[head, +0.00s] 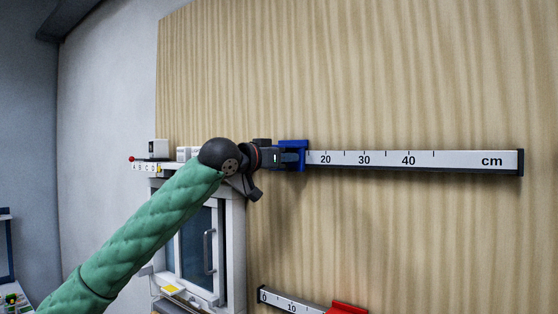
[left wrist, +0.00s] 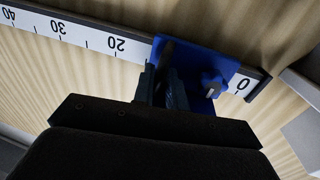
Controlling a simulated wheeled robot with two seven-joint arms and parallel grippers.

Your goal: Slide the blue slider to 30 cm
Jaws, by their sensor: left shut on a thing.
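The blue slider (head: 299,147) sits on a white, dark-edged scale rail (head: 460,160) fixed level to a wooden panel. In the left wrist view the slider (left wrist: 205,64) covers the stretch between the 0 and 20 marks, roughly around 10. The 20, 30 and 40 marks show to its right in the head view. My left gripper (head: 287,157) is shut on the slider's handle; its dark fingers (left wrist: 164,86) also show in the left wrist view. The gripper and arm hide the 0 end in the head view. My right gripper is not in view.
A second scale rail (head: 291,304) with a red slider (head: 346,308) is below. A white-framed window-like cabinet (head: 228,250) stands behind my left arm, with small boxes (head: 158,149) above it. The rail right of the blue slider is clear up to its end.

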